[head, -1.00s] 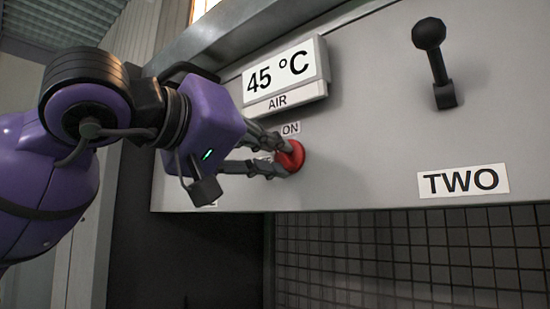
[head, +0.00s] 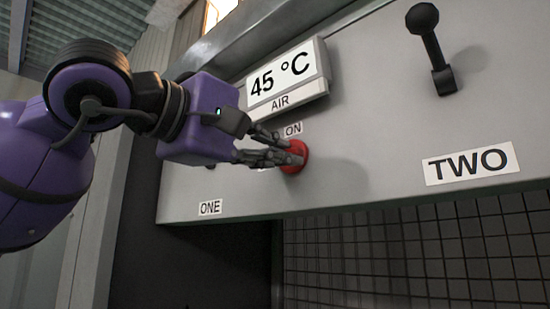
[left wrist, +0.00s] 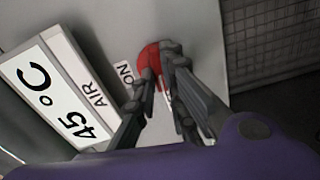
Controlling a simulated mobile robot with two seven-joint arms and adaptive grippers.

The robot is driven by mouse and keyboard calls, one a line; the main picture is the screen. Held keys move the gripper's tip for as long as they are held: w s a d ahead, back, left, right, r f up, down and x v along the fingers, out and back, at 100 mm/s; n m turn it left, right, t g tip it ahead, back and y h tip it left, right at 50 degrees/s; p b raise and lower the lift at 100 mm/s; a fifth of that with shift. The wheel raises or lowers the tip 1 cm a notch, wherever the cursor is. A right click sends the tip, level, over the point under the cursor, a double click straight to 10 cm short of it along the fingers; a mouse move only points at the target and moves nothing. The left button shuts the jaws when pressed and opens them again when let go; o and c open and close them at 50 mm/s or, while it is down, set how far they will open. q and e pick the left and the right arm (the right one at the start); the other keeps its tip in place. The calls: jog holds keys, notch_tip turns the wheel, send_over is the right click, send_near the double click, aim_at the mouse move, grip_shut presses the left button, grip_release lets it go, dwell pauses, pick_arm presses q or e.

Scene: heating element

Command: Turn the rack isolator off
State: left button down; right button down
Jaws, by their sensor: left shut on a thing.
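The rack isolator is a red rotary knob (head: 296,156) on the grey panel, just below a small "ON" label (head: 293,130). My left gripper (head: 287,154) is shut on the knob, and its fingers hide part of it. In the left wrist view the red knob (left wrist: 150,57) shows between and behind the fingertips, and the picture there is rolled. The knob's exact setting is hard to read behind the fingers. My right gripper is not in view.
A "45 °C" display (head: 286,80) marked AIR juts out just above the knob. A black lever (head: 432,50) stands at the upper right over a "TWO" label (head: 471,164). A "ONE" label (head: 210,207) is at lower left. Dark mesh (head: 410,255) lies below the panel.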

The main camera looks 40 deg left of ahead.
pick_arm(q)
jog(key=shift+f+n, duration=0.1)
jog(key=shift+n, duration=0.5)
jog(key=c, duration=1.8)
grip_release()
jog(key=shift+s, duration=0.15)
jog(key=s+a, duration=0.1)
jog(key=s, duration=1)
jog(key=shift+s, duration=0.4)
